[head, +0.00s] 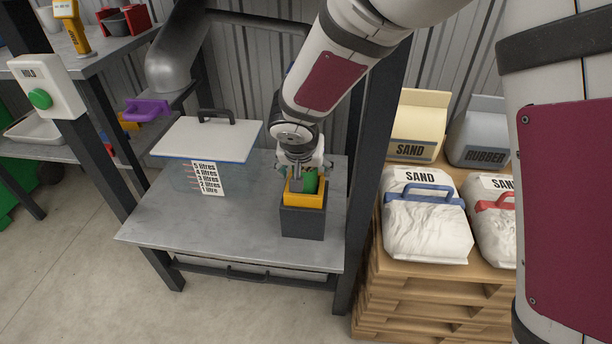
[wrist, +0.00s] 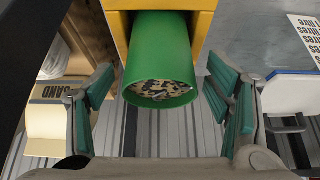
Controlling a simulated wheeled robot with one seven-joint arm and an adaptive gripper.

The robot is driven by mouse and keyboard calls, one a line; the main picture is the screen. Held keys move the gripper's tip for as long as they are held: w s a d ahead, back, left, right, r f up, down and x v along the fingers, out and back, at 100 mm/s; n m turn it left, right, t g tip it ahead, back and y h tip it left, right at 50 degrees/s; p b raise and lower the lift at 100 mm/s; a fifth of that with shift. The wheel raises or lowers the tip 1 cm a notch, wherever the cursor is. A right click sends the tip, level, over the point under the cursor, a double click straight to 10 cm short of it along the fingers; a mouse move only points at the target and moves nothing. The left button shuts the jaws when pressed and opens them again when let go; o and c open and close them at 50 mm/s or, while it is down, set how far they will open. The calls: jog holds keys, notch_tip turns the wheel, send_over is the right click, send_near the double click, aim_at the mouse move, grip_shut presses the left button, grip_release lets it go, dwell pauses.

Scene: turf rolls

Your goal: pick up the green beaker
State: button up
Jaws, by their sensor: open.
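The green beaker (head: 310,182) stands in a yellow holder (head: 297,199) on top of a dark grey block (head: 302,223) on the metal bench. In the wrist view the beaker (wrist: 158,62) shows its round mouth, with a mix of dark and pale bits inside. My gripper (head: 302,172) is at the beaker from above and behind, partly hiding it in the head view. In the wrist view my gripper (wrist: 165,105) is open, with one green-padded finger on each side of the beaker's rim and a gap on both sides. Neither finger touches it.
A clear tank with a white lid (head: 208,138) and litre marks stands left on the metal bench (head: 225,236). Dark posts flank the bench. Sand bags (head: 425,218) lie on a pallet at the right. The bench's front is clear.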

aim_at(309, 174)
jog(key=c, duration=1.5)
jog(key=shift+r, duration=0.15)
jog(key=shift+r+p, duration=0.4)
jog(key=shift+r, duration=0.45)
jog(key=shift+s+f+t+b, duration=0.15)
jog(key=shift+f+t+b, duration=0.15)
jog(key=shift+b, duration=0.55)
jog(key=b, duration=0.3)
jog(key=shift+s+t, duration=0.3)
jog(key=shift+t, duration=0.1)
jog(key=b, duration=0.2)
jog(key=s+t+b, duration=0.1)
jog(key=b, duration=0.2)
jog(key=t+b, duration=0.1)
jog(key=b, duration=0.1)
jog(key=shift+s+d+f+y, duration=0.25)
jog(key=shift+y, duration=0.15)
